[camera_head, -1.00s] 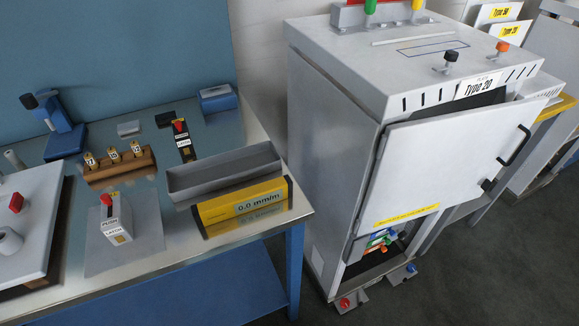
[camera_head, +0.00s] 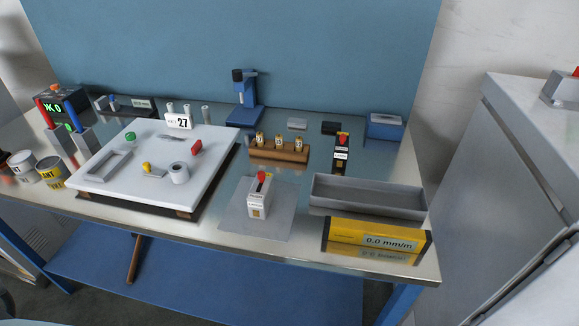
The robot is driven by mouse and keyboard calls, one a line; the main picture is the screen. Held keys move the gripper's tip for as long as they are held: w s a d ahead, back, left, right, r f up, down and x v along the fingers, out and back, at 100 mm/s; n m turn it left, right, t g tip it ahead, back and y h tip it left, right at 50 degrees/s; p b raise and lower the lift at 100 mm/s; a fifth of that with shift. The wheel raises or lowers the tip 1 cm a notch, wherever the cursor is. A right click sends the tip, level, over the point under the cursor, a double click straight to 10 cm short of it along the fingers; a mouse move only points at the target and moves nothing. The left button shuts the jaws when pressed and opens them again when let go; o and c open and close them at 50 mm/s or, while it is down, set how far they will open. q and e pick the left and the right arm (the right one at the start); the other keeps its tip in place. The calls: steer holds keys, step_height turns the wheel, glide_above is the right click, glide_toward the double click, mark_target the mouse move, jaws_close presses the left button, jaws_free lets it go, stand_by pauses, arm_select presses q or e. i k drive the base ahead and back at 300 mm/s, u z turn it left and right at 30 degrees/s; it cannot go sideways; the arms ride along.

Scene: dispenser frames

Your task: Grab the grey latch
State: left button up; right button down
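A light grey latch block (camera_head: 259,200) with a red knob on top and small labels on its front stands upright on a flat grey mat (camera_head: 232,226), near the front middle of the workbench. A similar black block (camera_head: 340,160) with a red top and a white label stands farther back to its right. Neither of my grippers shows in the head view, so the grey latch is untouched in what I see.
A white board (camera_head: 120,170) with small parts lies left of the grey latch. A wooden holder (camera_head: 290,155) with several labelled pieces is behind it. An open grey tray (camera_head: 365,207) and a yellow 0.0 mm/m level (camera_head: 335,236) are right. A grey cabinet (camera_head: 480,180) stands beyond the bench.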

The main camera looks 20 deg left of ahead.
mark_target(259, 198)
steer(key=z, duration=2.5)
steer(key=k, duration=1.75)
steer(key=u, duration=2.1)
steer(key=i, duration=0.5)
steer(key=u, duration=0.1)
